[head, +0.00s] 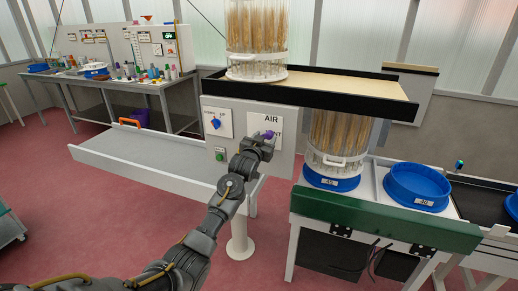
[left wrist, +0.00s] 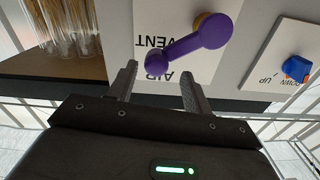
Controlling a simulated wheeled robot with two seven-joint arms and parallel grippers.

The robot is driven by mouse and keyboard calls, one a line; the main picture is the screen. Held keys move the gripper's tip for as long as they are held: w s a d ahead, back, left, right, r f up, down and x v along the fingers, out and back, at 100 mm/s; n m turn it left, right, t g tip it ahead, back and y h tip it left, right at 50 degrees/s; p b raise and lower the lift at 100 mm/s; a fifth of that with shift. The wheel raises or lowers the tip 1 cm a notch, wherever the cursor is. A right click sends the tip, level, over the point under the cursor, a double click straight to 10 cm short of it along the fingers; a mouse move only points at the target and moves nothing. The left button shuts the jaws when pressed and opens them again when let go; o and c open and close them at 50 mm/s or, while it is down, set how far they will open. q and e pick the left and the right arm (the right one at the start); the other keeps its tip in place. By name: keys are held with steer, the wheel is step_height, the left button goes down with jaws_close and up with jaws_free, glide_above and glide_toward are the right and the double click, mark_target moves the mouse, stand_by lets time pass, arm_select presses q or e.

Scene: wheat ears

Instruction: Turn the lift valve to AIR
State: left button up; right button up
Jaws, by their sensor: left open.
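The purple lift valve lever (left wrist: 185,45) is on a white plate (left wrist: 120,20) on the grey panel. Its round hub is at the upper right in the left wrist view, and its knob end lies between the upside-down VENT and AIR words, close to AIR. In the head view, a small part of the lever (head: 269,134) shows by the AIR plate; my gripper hides much of it. My left gripper (head: 262,140) is open in front of the panel. In the left wrist view, the lever's knob is just ahead of the gap between its fingers (left wrist: 160,82); I cannot tell whether they touch.
A blue knob (head: 215,123) marked UP and DOWN and a green button (head: 220,154) sit on the panel's left side. Clear cylinders of wheat (head: 337,135) stand above and right. Blue round trays (head: 418,186) are on the right bench. A white tray (head: 150,153) juts out left.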

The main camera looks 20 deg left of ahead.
arm_select(q)
steer(key=s+b, duration=0.1)
steer(key=s, duration=0.5)
steer(key=shift+s+d, duration=0.3)
steer(key=shift+s, duration=0.05)
steer(key=shift+c, duration=0.4)
